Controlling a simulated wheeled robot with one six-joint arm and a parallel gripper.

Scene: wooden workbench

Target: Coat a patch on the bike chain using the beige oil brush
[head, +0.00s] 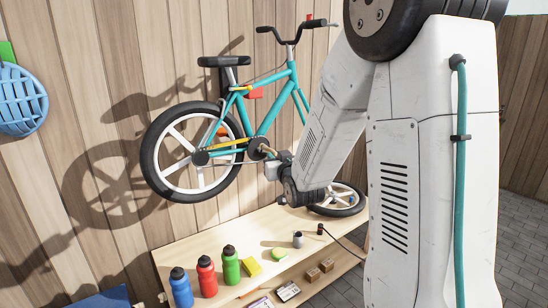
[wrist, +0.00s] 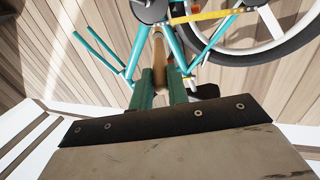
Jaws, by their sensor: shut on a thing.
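A teal bike (head: 265,115) hangs on the plank wall. Its chain (head: 226,151) runs from the rear hub to the crank, with a yellow-orange strip (head: 229,144) along it; the strip also shows in the wrist view (wrist: 212,14). My gripper (head: 273,160) is close to the crank, to the right of the strip. In the wrist view its green fingers (wrist: 162,88) are shut on the beige oil brush (wrist: 158,55), which points up towards the crank (wrist: 149,8). The brush's tip is hard to make out, so I cannot tell whether it touches anything.
The bench (head: 215,230) below holds blue, red and green bottles (head: 206,276), a yellow block (head: 252,268), a grey cup (head: 298,239) and small boxes (head: 313,274). The rear wheel (head: 160,155) is left of my gripper.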

